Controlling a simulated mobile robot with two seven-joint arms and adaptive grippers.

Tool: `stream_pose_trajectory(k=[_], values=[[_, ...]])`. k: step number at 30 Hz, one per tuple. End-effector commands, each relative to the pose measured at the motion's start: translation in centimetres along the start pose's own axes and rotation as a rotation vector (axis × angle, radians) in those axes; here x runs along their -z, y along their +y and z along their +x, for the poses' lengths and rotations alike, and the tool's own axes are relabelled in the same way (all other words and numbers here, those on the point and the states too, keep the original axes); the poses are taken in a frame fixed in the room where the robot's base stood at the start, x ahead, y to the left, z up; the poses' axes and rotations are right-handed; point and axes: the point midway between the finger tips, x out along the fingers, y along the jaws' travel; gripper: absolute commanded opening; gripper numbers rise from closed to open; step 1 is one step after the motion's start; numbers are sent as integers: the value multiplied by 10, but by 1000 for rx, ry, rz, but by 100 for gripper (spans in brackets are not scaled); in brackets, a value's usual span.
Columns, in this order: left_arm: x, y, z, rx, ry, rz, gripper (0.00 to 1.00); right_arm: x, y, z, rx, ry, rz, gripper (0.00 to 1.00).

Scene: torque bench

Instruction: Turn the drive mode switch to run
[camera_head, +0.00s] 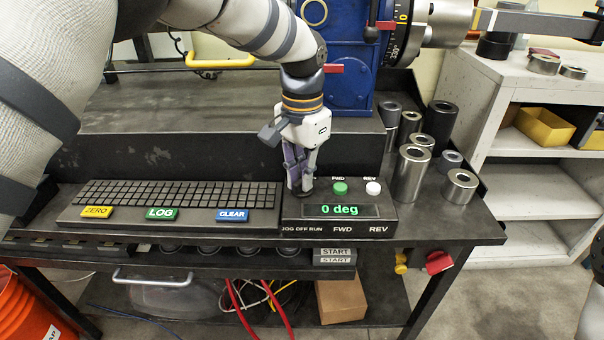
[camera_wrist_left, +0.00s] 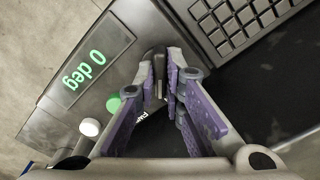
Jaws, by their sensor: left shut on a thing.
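The control box (camera_head: 293,212) has a green display (camera_head: 338,210) reading "0 deg" and the printed words JOG OFF RUN, FWD and REV along its front. My left gripper (camera_head: 300,186) reaches down from above onto the left part of this box, above the JOG OFF RUN label. Its purple-padded fingers are closed on the dark drive mode switch (camera_wrist_left: 155,78), seen between the fingertips in the left wrist view. The fingers hide most of the switch, so I cannot tell which position it points to. My right gripper is not in view.
A green button (camera_head: 340,188) and a white button (camera_head: 373,188) sit just right of the gripper. A keyboard (camera_head: 180,194) with ZERO, LOG and CLEAR keys lies to the left. Several metal sockets (camera_head: 410,172) stand at the right. A blue machine (camera_head: 348,60) rises behind.

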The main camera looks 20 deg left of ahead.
Motion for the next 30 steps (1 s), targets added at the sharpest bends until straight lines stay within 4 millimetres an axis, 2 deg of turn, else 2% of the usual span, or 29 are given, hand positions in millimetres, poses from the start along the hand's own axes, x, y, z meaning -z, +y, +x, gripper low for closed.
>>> stream_pose_trajectory(k=[9, 21, 22, 24, 30], values=[[0, 0, 1, -2, -2, 71, 0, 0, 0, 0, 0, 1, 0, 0], [0, 0, 1, -2, -2, 78, 0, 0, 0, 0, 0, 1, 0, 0], [0, 0, 1, -2, -2, 78, 12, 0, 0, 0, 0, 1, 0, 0], [0, 0, 1, -2, -2, 78, 28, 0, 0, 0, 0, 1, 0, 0], [0, 0, 1, -1, -1, 76, 30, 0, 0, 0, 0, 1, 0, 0]])
